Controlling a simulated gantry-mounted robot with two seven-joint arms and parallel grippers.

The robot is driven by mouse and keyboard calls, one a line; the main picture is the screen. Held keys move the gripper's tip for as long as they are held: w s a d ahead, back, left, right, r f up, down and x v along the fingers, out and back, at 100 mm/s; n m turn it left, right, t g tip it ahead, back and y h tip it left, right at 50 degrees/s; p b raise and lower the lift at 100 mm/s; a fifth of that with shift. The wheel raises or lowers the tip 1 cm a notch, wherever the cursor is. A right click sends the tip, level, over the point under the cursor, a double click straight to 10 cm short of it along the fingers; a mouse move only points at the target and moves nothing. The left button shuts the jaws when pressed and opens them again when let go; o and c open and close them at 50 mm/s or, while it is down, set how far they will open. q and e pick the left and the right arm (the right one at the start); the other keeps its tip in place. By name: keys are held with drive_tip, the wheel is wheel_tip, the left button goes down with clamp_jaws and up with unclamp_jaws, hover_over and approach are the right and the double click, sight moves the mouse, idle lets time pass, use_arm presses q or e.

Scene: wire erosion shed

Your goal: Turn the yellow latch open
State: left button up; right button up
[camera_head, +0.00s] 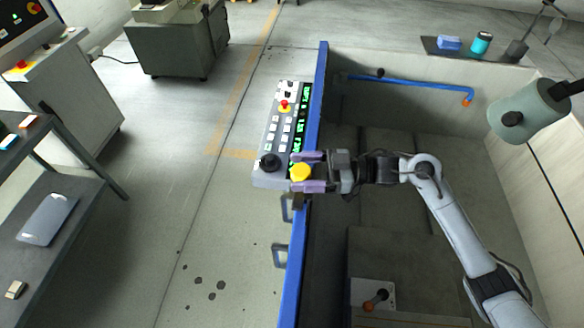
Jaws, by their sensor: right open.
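The yellow latch (300,172) is a small yellow knob-like piece near the blue tank edge (289,268), by the lower end of the control panel. My right gripper (306,172) reaches in from the right with its two purple-grey fingers, one above and one below the latch in the picture. The fingers are apart. I cannot tell whether they touch the latch. My left gripper does not show.
The control panel (280,130) with a red button, white keys, a green display and a black knob is just above the latch. Handles (281,256) stick out below. A blue pipe (415,84) runs along the tank's far wall. A dark shelf stands at left.

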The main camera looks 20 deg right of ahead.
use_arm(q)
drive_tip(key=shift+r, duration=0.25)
use_arm(e)
drive_tip(key=shift+x, duration=1.35)
